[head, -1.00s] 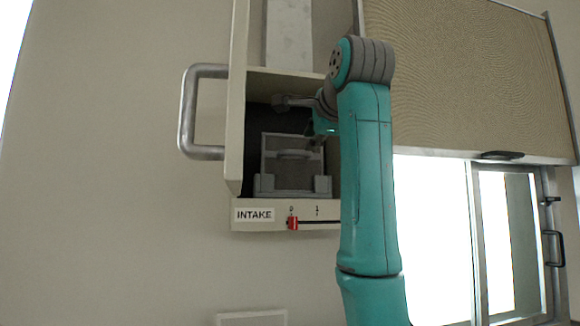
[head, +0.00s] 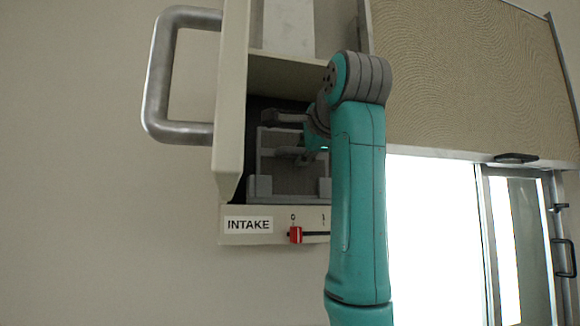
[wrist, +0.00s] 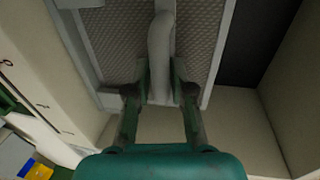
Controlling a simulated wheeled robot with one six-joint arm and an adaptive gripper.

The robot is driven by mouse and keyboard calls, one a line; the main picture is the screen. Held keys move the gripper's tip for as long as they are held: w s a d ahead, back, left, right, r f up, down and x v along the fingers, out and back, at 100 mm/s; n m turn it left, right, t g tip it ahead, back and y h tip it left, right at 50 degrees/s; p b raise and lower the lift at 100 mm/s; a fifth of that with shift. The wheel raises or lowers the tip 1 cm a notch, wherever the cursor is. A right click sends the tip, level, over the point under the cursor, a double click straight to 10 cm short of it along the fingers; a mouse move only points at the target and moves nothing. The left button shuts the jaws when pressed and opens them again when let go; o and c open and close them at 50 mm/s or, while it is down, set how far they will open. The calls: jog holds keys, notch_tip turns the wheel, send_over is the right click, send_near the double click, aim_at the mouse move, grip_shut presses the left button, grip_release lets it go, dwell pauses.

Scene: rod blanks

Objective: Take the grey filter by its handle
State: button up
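The grey filter (head: 268,165) sits upright inside the open intake housing in the head view, its handle (head: 285,152) a bar across its front. In the wrist view the handle (wrist: 161,45) is a thick grey bar over the textured filter face (wrist: 200,40). My gripper (wrist: 160,85) is open there, with one finger on each side of the handle and little room between. In the head view my gripper (head: 296,138) is at the filter's front, partly hidden by my arm. The filter's right side is hidden behind my arm.
The intake housing (head: 232,110) has a wall close around my gripper and a big metal handle (head: 160,80) on its left. A red slider (head: 296,235) stands near 0 below. A shutter (head: 460,80) and a glazed door (head: 510,240) are to the right.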

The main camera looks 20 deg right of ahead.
grip_shut()
jog(key=shift+r, duration=0.1)
